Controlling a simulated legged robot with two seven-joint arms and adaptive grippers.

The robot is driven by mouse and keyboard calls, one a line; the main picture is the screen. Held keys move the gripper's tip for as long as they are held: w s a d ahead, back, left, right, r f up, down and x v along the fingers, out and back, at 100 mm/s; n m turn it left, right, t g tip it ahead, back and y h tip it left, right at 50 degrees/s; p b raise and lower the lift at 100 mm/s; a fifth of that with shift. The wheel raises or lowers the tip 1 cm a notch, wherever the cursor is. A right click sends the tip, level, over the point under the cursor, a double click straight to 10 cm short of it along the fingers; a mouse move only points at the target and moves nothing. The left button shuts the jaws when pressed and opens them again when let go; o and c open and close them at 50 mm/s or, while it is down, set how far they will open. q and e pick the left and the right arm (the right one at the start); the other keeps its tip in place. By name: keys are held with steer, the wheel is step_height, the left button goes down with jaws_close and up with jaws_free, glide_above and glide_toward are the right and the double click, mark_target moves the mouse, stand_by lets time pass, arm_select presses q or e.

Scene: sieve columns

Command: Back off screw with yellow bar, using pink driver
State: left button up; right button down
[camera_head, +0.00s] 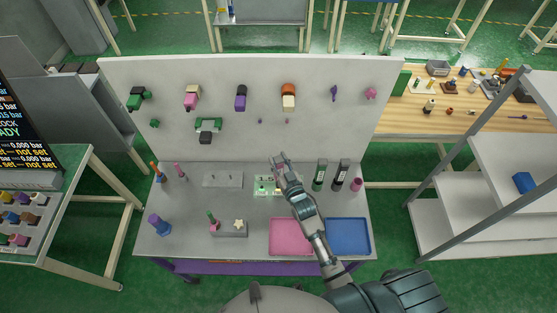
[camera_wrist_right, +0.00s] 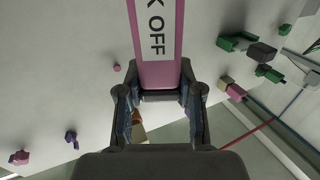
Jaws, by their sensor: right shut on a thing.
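My right gripper (camera_head: 279,163) is above the back middle of the bench, over a light green board (camera_head: 264,188) with small parts on it. In the right wrist view the gripper (camera_wrist_right: 160,98) is shut on a pink driver (camera_wrist_right: 157,40), whose side shows the letters "K OFF". The driver's tip is out of that view, and I cannot tell whether it touches a screw. In the head view the arm covers part of the board. The screw with the yellow bar is too small to make out. My left gripper is not in view.
A pink tray (camera_head: 291,249) and a blue tray (camera_head: 349,251) lie at the front right. Two dark upright cylinders (camera_head: 319,176) stand right of the arm. A pegboard wall (camera_head: 262,148) with coloured tools rises behind.

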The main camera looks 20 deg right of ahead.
steer(key=shift+f+b, duration=0.55)
steer(key=shift+f, duration=0.3)
stand_by(0.6)
steer(key=shift+s+f, duration=0.1)
steer(key=shift+f, duration=0.1)
stand_by(0.3)
steer(key=shift+r+p, duration=0.2)
steer(key=shift+p, duration=0.55)
stand_by(0.5)
steer(key=shift+r+p, duration=0.3)
steer(key=shift+r, duration=0.05)
stand_by(0.8)
step_height(320, 180, up, 2)
steer(key=shift+r+p, duration=0.15)
steer(key=shift+p, duration=0.95)
steer(key=shift+r+p, duration=0.3)
steer(key=shift+r, duration=1.1)
